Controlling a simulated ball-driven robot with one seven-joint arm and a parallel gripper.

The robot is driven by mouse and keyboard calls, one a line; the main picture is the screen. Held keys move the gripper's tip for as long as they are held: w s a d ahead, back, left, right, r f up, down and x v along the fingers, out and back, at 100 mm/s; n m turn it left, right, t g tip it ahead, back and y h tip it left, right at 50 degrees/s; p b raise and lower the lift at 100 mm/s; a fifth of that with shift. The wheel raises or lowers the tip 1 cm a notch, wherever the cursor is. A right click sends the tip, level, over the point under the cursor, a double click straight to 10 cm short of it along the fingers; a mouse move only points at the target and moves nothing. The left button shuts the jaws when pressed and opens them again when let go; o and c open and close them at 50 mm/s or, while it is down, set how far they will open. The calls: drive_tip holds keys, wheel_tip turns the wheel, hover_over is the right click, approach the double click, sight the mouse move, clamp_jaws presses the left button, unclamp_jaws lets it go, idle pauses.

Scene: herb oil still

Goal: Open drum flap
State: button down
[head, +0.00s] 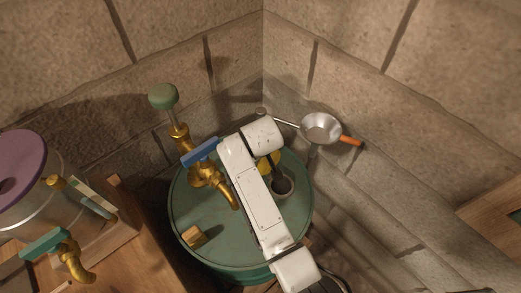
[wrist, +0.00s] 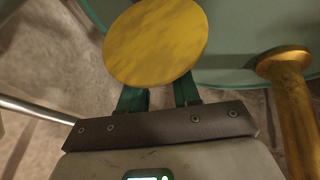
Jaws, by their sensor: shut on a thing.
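The green drum (head: 210,245) stands in the corner of the stone walls, with my white arm reaching across its top. A yellow round flap (head: 268,163) shows partly beside a dark round opening (head: 283,186) on the drum top; my arm hides part of it. In the wrist view the flap (wrist: 156,42) is a flat yellow disc directly in front of my gripper (wrist: 158,93). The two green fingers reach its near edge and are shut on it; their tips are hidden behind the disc. The drum's green top (wrist: 235,35) shows behind it.
A brass tap (head: 207,175) with a blue handle (head: 199,152) rises from the drum, close left of my arm; a brass post (wrist: 293,110) shows in the wrist view. A small pan (head: 321,128) is behind right. A purple-lidded pot (head: 22,165) stands left on a wooden surface.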

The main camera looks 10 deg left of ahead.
drive_tip(key=shift+a+r, duration=0.25)
drive_tip(key=c, duration=1)
unclamp_jaws()
drive_tip(key=shift+a+f, duration=0.1)
drive_tip(key=shift+c, duration=0.2)
drive_tip(key=shift+o, duration=1.1)
drive_tip(key=shift+f, duration=0.1)
drive_tip(key=shift+d, duration=0.2)
drive_tip(key=v, duration=1)
drive_tip(key=shift+s+r, duration=0.2)
drive_tip(key=shift+r, duration=0.15)
